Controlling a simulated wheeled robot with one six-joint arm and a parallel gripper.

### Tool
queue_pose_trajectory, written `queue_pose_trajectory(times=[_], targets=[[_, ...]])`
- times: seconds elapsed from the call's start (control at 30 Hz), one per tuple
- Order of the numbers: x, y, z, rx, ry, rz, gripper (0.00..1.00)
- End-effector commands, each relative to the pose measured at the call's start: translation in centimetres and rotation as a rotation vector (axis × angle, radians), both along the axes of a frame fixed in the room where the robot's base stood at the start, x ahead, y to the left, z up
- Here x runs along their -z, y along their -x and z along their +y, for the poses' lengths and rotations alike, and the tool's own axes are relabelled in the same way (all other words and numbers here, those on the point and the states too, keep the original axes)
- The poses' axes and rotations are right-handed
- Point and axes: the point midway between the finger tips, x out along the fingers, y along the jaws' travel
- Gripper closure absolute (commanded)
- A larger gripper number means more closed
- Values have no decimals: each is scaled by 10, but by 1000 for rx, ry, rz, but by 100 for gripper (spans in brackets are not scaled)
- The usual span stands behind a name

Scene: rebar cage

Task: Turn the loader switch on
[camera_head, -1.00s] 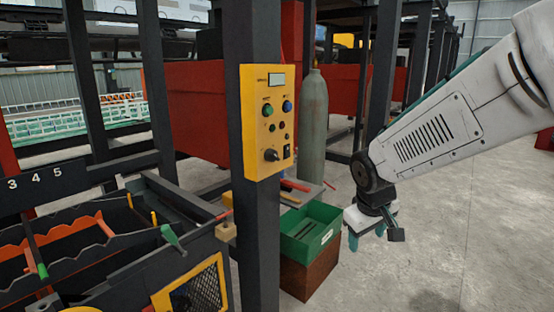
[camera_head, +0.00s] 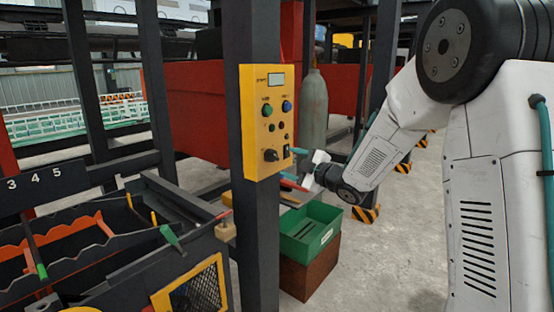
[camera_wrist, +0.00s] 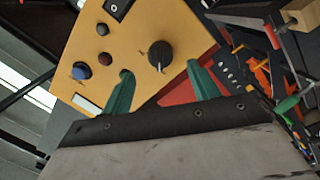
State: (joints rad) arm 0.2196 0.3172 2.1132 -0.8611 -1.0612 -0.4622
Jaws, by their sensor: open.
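A yellow control panel (camera_head: 263,122) is fixed to a dark upright post; the wrist view shows it tilted (camera_wrist: 130,45). A black rotary knob (camera_head: 271,155) sits low on its face and also shows in the wrist view (camera_wrist: 160,55). A small black switch (camera_wrist: 117,7) is beside it, cut by the top edge of the wrist view. I cannot read which control is labelled loader. My gripper (camera_head: 297,168) is open and empty, just right of the panel. In the wrist view, its teal fingers (camera_wrist: 161,72) appear on either side of the knob, without visible contact.
The panel also carries a small display (camera_head: 276,79) and several round buttons. A green bin (camera_head: 310,232) on a brown box stands below my gripper. A grey gas cylinder (camera_head: 313,105) is behind. A tool rack (camera_head: 120,245) is at left.

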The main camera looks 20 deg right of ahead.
Motion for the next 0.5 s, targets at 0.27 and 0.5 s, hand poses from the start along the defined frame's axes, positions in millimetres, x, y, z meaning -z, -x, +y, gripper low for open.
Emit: queue_pose_trajectory(times=[0.27, 0.5], targets=[[1, -40, 23, -1, 0, 1, 40], [0, -57, 31, 2, -1, 2, 40]])
